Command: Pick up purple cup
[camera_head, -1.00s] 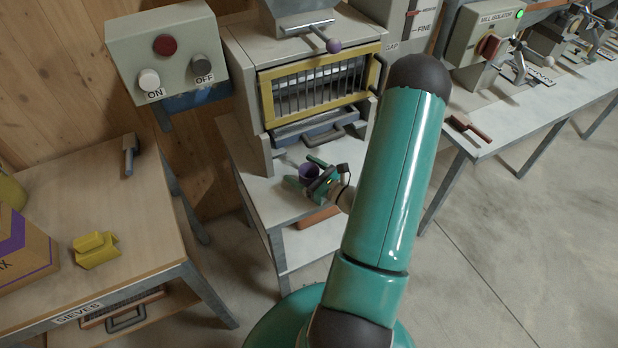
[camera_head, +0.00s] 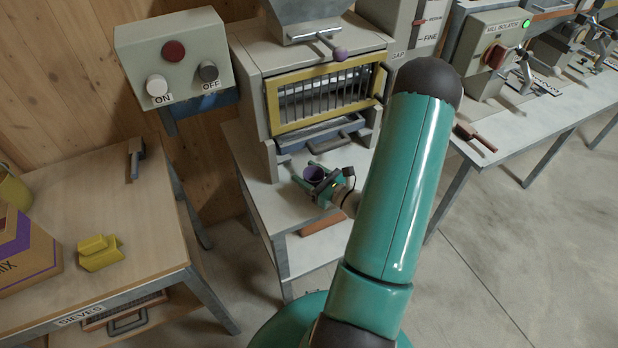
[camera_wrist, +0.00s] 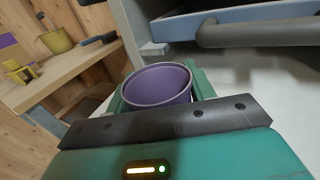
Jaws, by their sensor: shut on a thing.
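The purple cup (camera_head: 315,173) is between the green fingers of my gripper (camera_head: 314,177), just in front of the mixer machine. In the wrist view the cup (camera_wrist: 157,86) shows its open rim, upright or nearly so, with a green finger on each side of it. The gripper (camera_wrist: 160,95) is shut on the cup. The cup's lower part is hidden behind the gripper's dark front bar. I cannot tell whether the cup's base touches the grey table (camera_head: 277,209).
The machine with a yellow-framed grille (camera_head: 268,104) and a blue drawer with a handle (camera_head: 335,135) stands right behind the cup. A control box (camera_head: 170,60) is at upper left. A wooden table (camera_head: 150,225) with a yellow scoop (camera_head: 100,253) is at left. A red-brown block (camera_head: 323,222) lies below.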

